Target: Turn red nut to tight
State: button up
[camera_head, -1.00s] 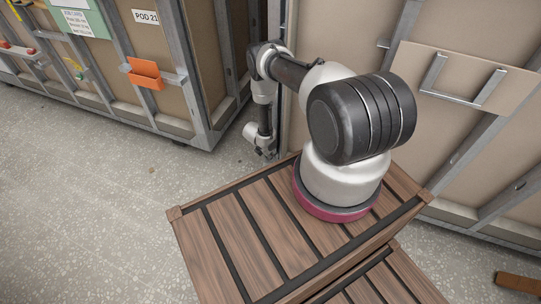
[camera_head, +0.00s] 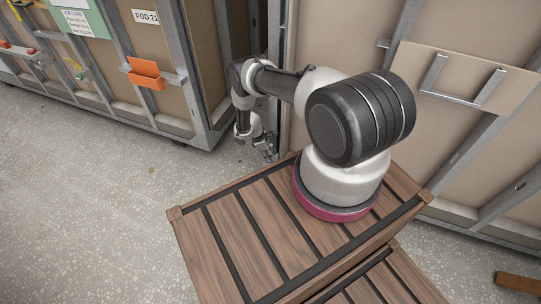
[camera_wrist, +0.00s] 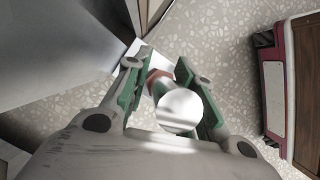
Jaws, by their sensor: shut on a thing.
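The red nut (camera_wrist: 154,77) shows in the wrist view as a small reddish-brown patch between the green-sided fingers of my gripper (camera_wrist: 157,66). My gripper is shut on it. A bright white round end (camera_wrist: 178,110) sits just in front of the nut and hides part of it. In the head view my gripper (camera_head: 268,151) is low in the gap between two pods, beyond the wooden deck of my base. The nut cannot be made out there.
A pod (camera_head: 185,70) with an orange holder (camera_head: 144,74) stands at the left. Another beige pod (camera_head: 460,130) stands close at the right. Speckled floor (camera_head: 80,200) is clear at the left. A brown block (camera_head: 517,282) lies at the lower right.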

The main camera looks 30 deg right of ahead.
jog(key=m+g+y, duration=0.1)
jog(key=m, duration=0.4)
jog(key=shift+m+g+y, duration=0.3)
dwell(0.4)
jog(key=o, duration=1)
jog(key=shift+r, duration=0.1)
notch_tip(320, 180, up, 10)
jog(key=shift+f, duration=0.1)
